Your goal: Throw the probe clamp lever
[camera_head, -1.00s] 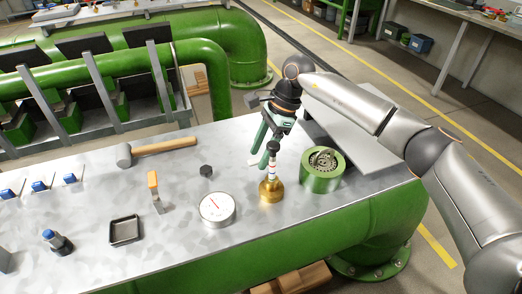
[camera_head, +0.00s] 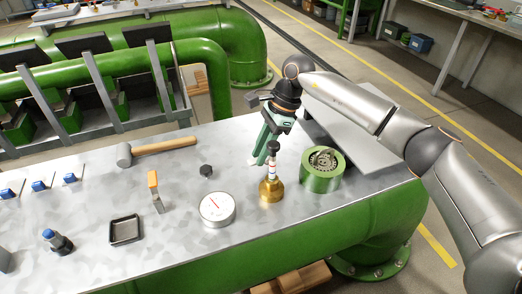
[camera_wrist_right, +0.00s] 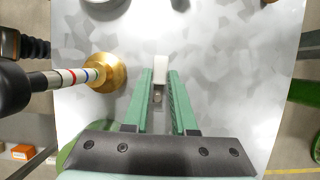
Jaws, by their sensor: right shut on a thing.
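The probe (camera_head: 272,165), with a black top and coloured bands, stands upright in a brass base (camera_head: 269,191) on the metal bench top. It also shows at the left of the right wrist view (camera_wrist_right: 66,76). My right gripper (camera_head: 257,160) is just behind and left of the probe, pointing down. In the right wrist view its green fingers (camera_wrist_right: 160,72) are close together, shut on a small pale block (camera_wrist_right: 161,67), which looks like the clamp lever's end. How the lever joins the clamp is hidden. My left gripper is not in view.
A green round housing (camera_head: 321,171) stands right of the brass base. A dial gauge (camera_head: 217,209), a black knob (camera_head: 206,171), an orange-handled tool (camera_head: 154,188), a hammer (camera_head: 158,148) and a square black tray (camera_head: 125,230) are on the left. Bare bench lies between them.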

